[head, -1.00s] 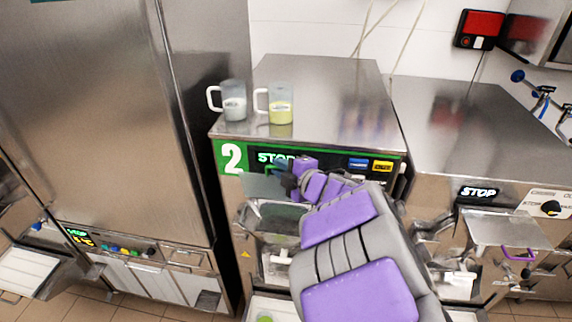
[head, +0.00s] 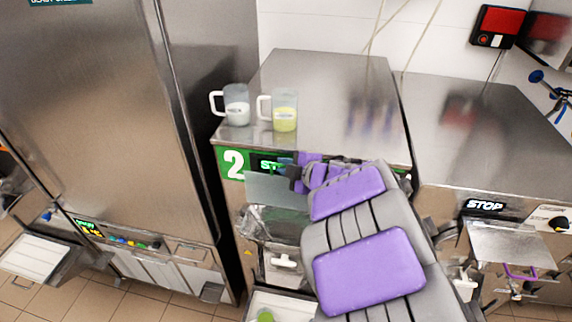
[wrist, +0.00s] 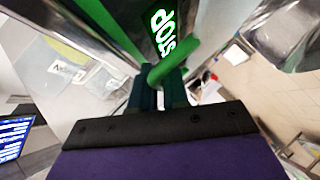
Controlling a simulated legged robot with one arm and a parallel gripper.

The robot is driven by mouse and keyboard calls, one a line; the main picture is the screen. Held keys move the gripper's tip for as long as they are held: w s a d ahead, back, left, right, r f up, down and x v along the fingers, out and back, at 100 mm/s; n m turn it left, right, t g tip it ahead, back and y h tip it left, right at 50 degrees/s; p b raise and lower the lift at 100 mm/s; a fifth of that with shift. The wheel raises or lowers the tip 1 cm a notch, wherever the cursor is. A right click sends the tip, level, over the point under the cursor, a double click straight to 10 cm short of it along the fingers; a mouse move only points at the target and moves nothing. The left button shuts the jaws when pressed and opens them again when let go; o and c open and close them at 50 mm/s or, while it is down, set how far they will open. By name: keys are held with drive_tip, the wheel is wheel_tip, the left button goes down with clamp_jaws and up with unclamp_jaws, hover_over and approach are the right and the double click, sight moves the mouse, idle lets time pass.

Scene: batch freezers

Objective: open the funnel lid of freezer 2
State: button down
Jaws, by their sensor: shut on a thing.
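Freezer 2 (head: 345,80) stands in the middle of the head view, with a green strip and a white "2" on its front. Its funnel lid (head: 275,191), a flat grey plate, stands tilted up in front of the panel. The funnel (head: 270,222) shows below the lid. My gripper (head: 294,176) is at the lid's upper right edge, partly hidden by my arm.
Two mugs stand on top of freezer 2, one whitish (head: 237,106) and one yellow-green (head: 284,111). A tall steel cabinet (head: 110,110) is close on the left. Another freezer (head: 490,130) adjoins on the right, with its own lid and purple handle (head: 520,272).

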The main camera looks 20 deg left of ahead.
drive_tip(key=c, duration=1.3)
unclamp_jaws()
drive_tip(key=b+v, duration=0.1)
drive_tip(key=v, duration=1)
drive_tip(key=shift+s+d+r, duration=0.1)
drive_tip(key=shift+d, duration=0.2)
